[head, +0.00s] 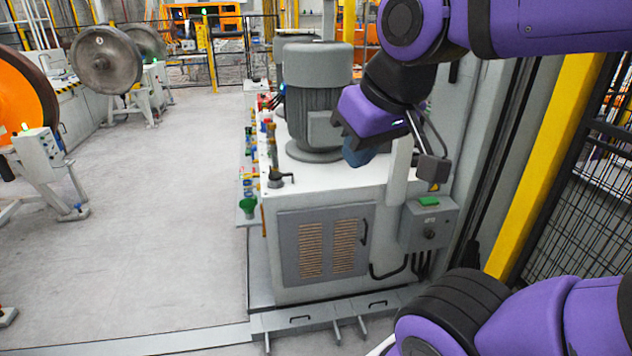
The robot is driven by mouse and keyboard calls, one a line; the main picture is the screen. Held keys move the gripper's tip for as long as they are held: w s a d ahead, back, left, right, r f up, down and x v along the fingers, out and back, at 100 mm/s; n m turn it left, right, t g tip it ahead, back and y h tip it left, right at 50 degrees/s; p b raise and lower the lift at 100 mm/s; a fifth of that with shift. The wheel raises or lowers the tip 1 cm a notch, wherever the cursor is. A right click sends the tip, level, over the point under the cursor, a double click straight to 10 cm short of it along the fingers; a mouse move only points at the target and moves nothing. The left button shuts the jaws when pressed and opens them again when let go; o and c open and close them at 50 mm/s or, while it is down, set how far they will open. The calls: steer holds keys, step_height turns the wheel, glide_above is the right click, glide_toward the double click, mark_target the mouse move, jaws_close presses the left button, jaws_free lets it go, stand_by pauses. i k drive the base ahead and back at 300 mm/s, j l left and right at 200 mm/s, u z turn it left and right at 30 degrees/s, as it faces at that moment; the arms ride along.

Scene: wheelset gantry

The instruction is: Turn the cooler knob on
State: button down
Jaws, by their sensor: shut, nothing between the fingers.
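The cooler knob (429,235) is a small dark knob on the front of a grey control box (412,218). The box has a green label on top and is fixed to the right front of a pale cabinet (400,185). Which way the knob points is too small to tell. My gripper (357,157) is above the cabinet top, up and left of the knob and apart from it. It is shut and empty; its fingertips are hard to make out against the wrist.
A grey motor (318,95) stands on the cabinet close to my gripper. Valves and fittings (272,150) line the cabinet's left edge. A yellow post (545,165) and black mesh fence (585,190) stand at right.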

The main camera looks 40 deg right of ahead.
mark_target(429, 234)
steer(key=z, duration=1.7)
